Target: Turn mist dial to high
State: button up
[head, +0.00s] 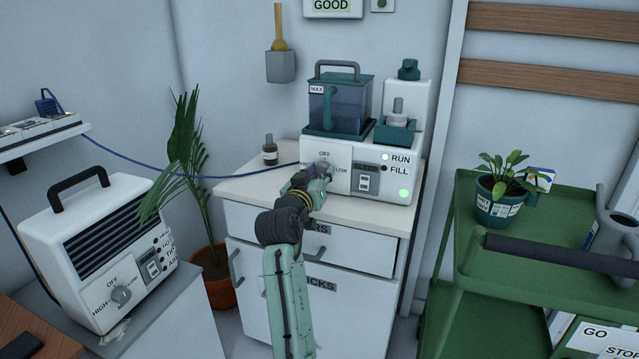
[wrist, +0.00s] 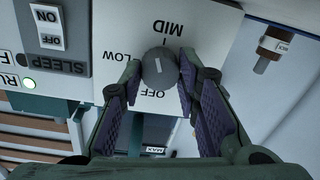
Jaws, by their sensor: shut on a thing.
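The white mist machine (head: 390,180) stands on the cabinet, with a teal water tank (head: 340,100) on top. Its round grey mist dial (wrist: 160,72) shows in the wrist view, with OFF, LOW and MID printed around it; the side opposite LOW is hidden by a finger. A short pale line marks the dial, but I cannot tell which end is the pointer. My gripper (head: 323,170) reaches the front panel and covers the dial in the head view. In the wrist view, its two purple-padded fingers (wrist: 160,75) are shut on the dial's sides.
A SLEEP switch (wrist: 48,28) is beside the dial panel. A small brown bottle (head: 270,150) stands on the worktop (head: 240,190). A heater (head: 100,250) with its own dial is at left, near a potted palm (head: 190,160). A green cart (head: 560,240) is at right.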

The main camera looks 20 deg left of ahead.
jog(key=m+b, duration=0.1)
jog(key=m, duration=0.1)
jog(key=m+b, duration=0.3)
jog(key=shift+f+m, duration=0.25)
jog(key=shift+m, duration=0.05)
jog(key=m+b, duration=0.4)
jog(key=m, duration=0.1)
jog(key=shift+m+t, duration=0.3)
jog(key=m+b, duration=0.4)
jog(key=m, duration=0.1)
jog(key=shift+a+m, duration=0.1)
jog(key=shift+m, duration=0.2)
jog(key=m+h+b, duration=0.1)
jog(key=m+b, duration=0.2)
jog(key=m, duration=0.3)
jog(key=shift+r, duration=0.15)
jog(key=shift+m, duration=0.3)
jog(key=o, duration=1.2)
jog(key=shift+c, duration=0.2)
jog(key=shift+s, duration=0.1)
